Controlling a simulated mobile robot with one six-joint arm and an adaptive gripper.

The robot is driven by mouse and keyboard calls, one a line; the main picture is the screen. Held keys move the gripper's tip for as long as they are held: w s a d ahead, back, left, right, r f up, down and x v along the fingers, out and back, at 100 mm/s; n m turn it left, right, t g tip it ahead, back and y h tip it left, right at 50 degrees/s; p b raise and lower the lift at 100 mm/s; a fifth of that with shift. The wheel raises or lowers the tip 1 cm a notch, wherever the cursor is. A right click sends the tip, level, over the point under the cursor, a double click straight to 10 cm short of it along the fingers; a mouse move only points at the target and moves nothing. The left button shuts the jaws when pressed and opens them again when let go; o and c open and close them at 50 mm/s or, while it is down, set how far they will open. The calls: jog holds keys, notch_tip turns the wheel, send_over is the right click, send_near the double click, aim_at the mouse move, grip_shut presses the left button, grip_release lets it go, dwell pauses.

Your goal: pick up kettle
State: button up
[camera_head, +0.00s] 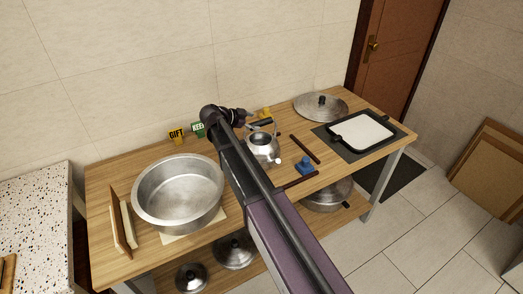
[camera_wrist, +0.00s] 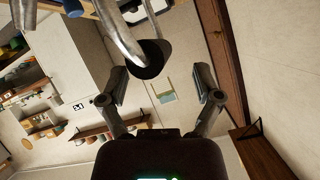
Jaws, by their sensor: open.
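The kettle (camera_head: 264,150) is a shiny metal pot on the wooden table, beside my arm, which hides its left edge. My gripper (camera_head: 248,119) is just behind and above the kettle in the head view. In the wrist view my gripper (camera_wrist: 160,88) is open, its two fingers wide apart. A curved metal piece (camera_wrist: 121,34) and a dark rounded part (camera_wrist: 152,59) show close at the top, probably of the kettle. The dark part is ahead of the gap between the fingers; I cannot tell whether anything touches.
A large metal basin (camera_head: 180,192) stands left on the table (camera_head: 112,176). A blue item (camera_head: 305,165), dark sticks (camera_head: 305,149), a round lid (camera_head: 320,106) and a black-rimmed tray (camera_head: 362,132) lie right.

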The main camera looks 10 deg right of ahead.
aim_at(261, 123)
jog(key=shift+b+x, duration=0.9)
jog(key=shift+x, duration=1.2)
jog(key=shift+s, duration=0.1)
jog(key=shift+c, duration=0.2)
grip_shut()
